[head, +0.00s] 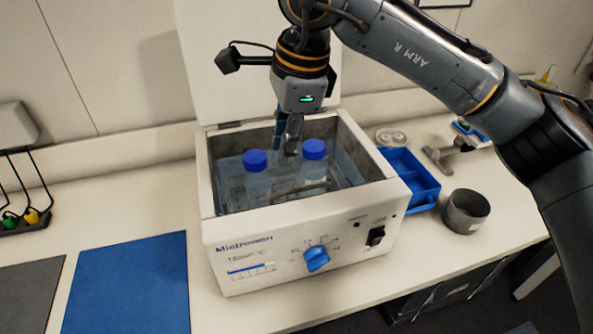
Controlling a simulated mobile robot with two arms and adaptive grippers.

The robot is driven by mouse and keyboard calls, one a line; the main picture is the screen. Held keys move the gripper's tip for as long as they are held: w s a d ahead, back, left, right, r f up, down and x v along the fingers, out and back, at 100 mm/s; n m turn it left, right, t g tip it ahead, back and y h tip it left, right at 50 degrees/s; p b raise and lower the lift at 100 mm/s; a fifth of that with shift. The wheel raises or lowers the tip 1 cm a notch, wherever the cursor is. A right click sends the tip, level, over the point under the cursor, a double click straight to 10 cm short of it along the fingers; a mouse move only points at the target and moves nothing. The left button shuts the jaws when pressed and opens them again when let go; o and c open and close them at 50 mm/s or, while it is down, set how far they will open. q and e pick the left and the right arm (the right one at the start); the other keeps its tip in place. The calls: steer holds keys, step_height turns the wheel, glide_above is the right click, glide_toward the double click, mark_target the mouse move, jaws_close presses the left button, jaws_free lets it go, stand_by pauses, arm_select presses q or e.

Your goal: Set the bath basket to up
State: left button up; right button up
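The white water bath (290,250) stands on the bench with its lid raised at the back. Two clear bottles with blue caps, the left bottle (257,182) and the right bottle (313,165), stand upright inside it. A thin bar (302,191), perhaps part of the basket, shows between them; the rest of the basket is hard to make out. My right gripper (286,146) points down into the bath behind and between the bottles. Its fingers are close together, and I cannot tell whether they hold anything. My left gripper is out of view.
A blue tray (425,190) and a grey metal cup (466,211) stand to the right of the bath. A blue mat (128,285) and a dark grey mat (30,290) lie at the left. The raised lid (215,60) stands behind my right gripper.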

mark_target(295, 188)
steer(key=shift+t+h, duration=0.3)
steer(key=shift+h, duration=0.5)
steer(key=w+f+p, duration=0.1)
steer(key=f, duration=0.2)
steer(key=w+d+f+p, duration=0.1)
steer(key=f, duration=0.3)
steer(key=w+f+p, duration=0.1)
steer(key=f+p, duration=0.1)
steer(key=f, duration=0.1)
steer(key=shift+w+d+f, duration=0.25)
steer(key=shift+d+f, duration=0.15)
steer(key=shift+w+f, duration=0.1)
steer(key=shift+f, duration=0.5)
jaws_close()
steer(key=shift+r, duration=0.15)
